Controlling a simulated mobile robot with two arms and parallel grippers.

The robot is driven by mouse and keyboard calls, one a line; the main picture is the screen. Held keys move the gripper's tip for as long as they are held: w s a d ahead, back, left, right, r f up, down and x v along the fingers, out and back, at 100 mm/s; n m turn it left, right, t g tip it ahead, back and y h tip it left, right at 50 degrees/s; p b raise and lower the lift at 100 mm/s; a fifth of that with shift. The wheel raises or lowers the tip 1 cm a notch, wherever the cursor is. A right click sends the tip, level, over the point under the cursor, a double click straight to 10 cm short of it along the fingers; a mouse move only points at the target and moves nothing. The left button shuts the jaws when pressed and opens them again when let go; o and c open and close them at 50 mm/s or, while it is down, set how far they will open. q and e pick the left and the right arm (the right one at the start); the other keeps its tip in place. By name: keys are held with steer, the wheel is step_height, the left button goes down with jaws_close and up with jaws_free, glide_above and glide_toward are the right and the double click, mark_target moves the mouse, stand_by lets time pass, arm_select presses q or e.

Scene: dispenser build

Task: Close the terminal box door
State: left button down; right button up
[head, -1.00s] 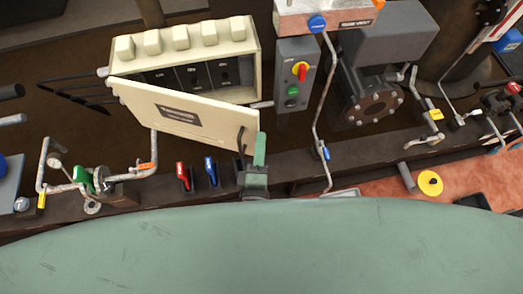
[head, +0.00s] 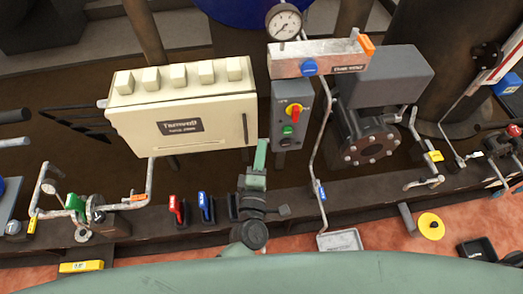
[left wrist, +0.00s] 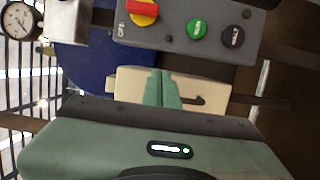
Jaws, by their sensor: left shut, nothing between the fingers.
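The cream terminal box (head: 180,84) stands at the back left in the head view, with several square knobs on top. Its door (head: 185,122) lies across the front, and no interior shows. I cannot tell whether a thin gap is left. The door has a dark label and a dark upright handle (head: 245,128) near its right edge. My left gripper (head: 262,143) is shut and empty, just by the door's lower right corner. In the left wrist view the shut fingers (left wrist: 163,75) overlap the cream door (left wrist: 212,90) beside its handle; touching cannot be told.
A grey switch box (head: 289,112) with a red-yellow knob and green button stands close right of the gripper. A red lever (head: 177,209) and a blue lever (head: 206,207) stand below the door. Pipes and a gauge (head: 284,22) are nearby.

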arm_select(q)
steer(key=s+a+b, duration=0.1)
steer(key=s, duration=0.6)
steer(key=shift+s+a, duration=0.25)
steer(key=shift+s, duration=0.1)
